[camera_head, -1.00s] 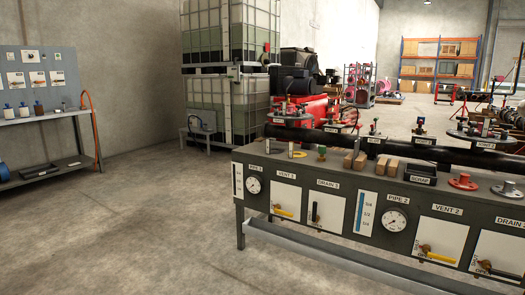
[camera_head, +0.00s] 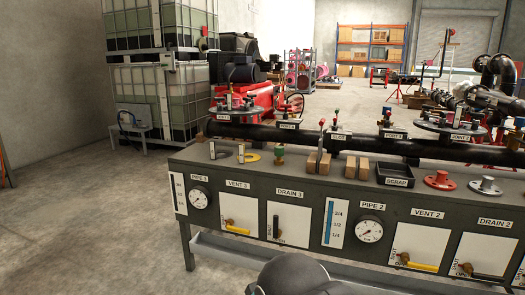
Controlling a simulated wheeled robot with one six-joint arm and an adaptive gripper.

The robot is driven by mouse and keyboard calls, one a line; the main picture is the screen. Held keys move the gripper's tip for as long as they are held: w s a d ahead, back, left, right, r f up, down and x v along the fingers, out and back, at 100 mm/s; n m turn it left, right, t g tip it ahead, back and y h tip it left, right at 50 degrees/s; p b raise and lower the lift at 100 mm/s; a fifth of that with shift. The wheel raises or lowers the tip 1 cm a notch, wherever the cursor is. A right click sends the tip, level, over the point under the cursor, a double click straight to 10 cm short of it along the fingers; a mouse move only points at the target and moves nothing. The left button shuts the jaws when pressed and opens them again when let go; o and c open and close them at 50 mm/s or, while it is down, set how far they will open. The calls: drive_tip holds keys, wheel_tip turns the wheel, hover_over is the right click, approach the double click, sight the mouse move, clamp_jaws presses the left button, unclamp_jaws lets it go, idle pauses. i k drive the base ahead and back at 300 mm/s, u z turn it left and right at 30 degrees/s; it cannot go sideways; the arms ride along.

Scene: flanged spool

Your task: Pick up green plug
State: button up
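A small green plug (camera_head: 280,150) with a brass-coloured lower part stands upright on the grey bench top (camera_head: 235,168), near its back edge. It is right of a yellow ring (camera_head: 252,157) and left of a pair of wooden blocks (camera_head: 319,163). Nothing touches it that I can see. A dark rounded part of my own arm shows at the bottom centre, in front of the bench. My gripper is not in view.
The black pipe (camera_head: 300,135) runs behind the bench top, with red- and green-topped fittings. The black SCRAP tray (camera_head: 396,175), a red flange (camera_head: 439,180) and a grey flange (camera_head: 486,187) sit to the right. Floor (camera_head: 90,230) at left is clear.

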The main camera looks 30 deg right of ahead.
sight(278, 150)
drive_tip(key=z, duration=0.4)
drive_tip(key=i, duration=1.15)
drive_tip(key=z, duration=0.95)
drive_tip(key=i, duration=0.25)
drive_tip(key=z, duration=0.1)
